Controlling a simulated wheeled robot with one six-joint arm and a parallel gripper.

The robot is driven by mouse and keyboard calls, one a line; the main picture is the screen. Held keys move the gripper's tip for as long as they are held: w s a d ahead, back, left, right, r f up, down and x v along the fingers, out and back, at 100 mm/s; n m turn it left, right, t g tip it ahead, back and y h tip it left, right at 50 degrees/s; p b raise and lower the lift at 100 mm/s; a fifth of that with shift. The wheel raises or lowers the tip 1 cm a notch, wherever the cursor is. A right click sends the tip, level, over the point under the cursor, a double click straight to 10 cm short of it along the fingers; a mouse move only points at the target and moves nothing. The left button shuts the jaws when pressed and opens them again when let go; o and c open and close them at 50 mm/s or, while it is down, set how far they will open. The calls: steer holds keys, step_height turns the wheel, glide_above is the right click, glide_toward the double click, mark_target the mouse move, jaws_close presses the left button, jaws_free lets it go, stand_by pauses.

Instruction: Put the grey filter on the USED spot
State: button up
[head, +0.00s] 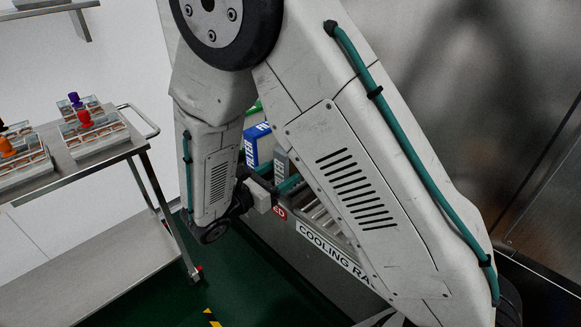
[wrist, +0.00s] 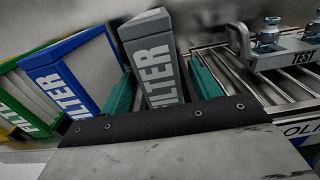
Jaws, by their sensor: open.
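The grey filter (wrist: 152,55) with white FILTER lettering stands between the two teal fingers of my gripper (wrist: 160,75) in the wrist view. The fingers are open, one on each side of it; I cannot tell whether either touches it. Its lower part is hidden behind the gripper body. In the head view the grey filter (head: 281,161) shows narrowly between my arm links, beside the blue filter (head: 258,144), with my gripper (head: 289,184) at it. A red label ending in "ED" (head: 279,213) shows on the front edge below; the USED spot itself is not clearly visible.
The blue filter (wrist: 68,75) and a green-framed filter (wrist: 20,108) stand to the left in the wrist view. To the right, a TEST carrier (wrist: 285,55) with vials sits on the rails of the cooling rack (head: 335,253). A trolley (head: 140,143) with sample trays stands left.

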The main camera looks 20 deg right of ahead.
steer(key=v, duration=0.7)
steer(key=shift+a, duration=0.3)
